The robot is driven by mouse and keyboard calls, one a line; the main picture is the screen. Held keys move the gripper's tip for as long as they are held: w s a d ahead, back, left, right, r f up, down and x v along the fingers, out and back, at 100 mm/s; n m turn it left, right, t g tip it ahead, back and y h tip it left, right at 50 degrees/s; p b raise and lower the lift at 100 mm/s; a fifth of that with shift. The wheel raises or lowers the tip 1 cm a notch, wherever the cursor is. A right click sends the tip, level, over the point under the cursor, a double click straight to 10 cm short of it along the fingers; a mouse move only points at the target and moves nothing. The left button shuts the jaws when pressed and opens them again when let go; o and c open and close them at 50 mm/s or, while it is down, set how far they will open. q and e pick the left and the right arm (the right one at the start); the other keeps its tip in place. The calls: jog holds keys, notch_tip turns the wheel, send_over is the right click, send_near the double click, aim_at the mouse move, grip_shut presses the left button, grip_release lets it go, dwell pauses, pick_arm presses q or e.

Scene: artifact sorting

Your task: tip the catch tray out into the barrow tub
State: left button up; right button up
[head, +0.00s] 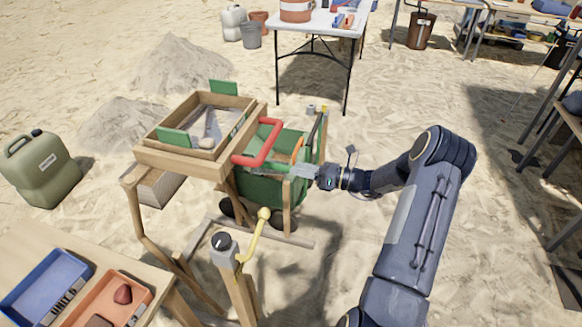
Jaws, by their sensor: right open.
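A wooden sifting stand (150,153) stands left of centre, with a wooden-framed screen box (165,124) with green handles on top. A red handle (270,128) sticks out from its right side. A shallow wood-sided tray (160,186) shows low under the stand's left side; I cannot tell for sure that it is the catch tray. The green barrow tub (262,188) is right of the stand, partly hidden by it. My right gripper (287,171) is open at the tub's near right side, by an orange bar (297,150); contact is unclear. My left gripper is not in view.
A post with a yellow lever (258,232) stands in front of the tub. A table with blue (45,285) and orange (112,297) trays is at bottom left. A green jerrycan (42,170) stands left. Open sand lies right of my right arm.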

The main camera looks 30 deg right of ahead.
jog(key=v, duration=0.3)
jog(key=shift+s+d, duration=0.15)
jog(key=shift+d, duration=0.1)
dwell(1.4)
